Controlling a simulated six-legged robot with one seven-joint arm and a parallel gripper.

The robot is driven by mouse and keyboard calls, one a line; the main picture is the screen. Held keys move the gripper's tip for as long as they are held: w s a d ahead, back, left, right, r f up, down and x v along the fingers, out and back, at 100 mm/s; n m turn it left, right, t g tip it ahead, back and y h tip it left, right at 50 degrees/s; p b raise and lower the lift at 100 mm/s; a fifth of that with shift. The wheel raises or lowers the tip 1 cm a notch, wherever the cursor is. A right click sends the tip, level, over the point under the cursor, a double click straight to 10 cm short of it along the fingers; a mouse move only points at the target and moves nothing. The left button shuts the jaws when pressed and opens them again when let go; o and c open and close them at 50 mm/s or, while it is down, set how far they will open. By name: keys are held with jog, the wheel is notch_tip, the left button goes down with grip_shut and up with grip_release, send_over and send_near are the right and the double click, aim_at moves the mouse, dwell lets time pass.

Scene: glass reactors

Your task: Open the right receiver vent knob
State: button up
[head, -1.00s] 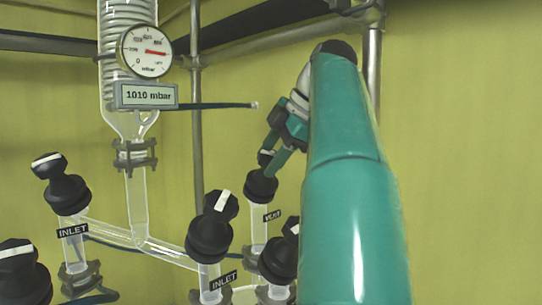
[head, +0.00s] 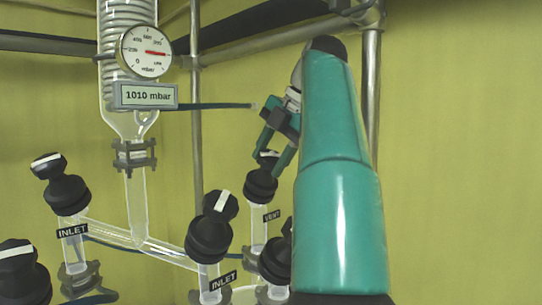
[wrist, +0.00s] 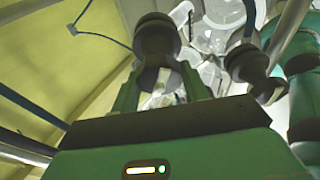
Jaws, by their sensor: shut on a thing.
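The right receiver vent knob (head: 261,187) is black with a white stripe on top and sits on a glass neck beside a VENT label (head: 271,215). My gripper (head: 268,162) reaches down from the upper right, and its teal fingers are shut on the top of this knob, one on each side. In the wrist view the dark knob (wrist: 157,40) shows just beyond the two green fingers, with its narrower grip part between them. How far the knob is turned is hard to tell.
A black INLET knob (head: 212,228) stands close at the left front of the vent. Another black knob (head: 275,258) sits just below it, partly behind my arm. A pressure gauge (head: 146,51) and a 1010 mbar display (head: 148,95) hang at upper left. Metal rods stand behind.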

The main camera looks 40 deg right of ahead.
jog(key=shift+r, duration=0.1)
jog(key=o, duration=0.9)
jog(key=shift+s, duration=0.1)
jog(key=shift+o, duration=0.5)
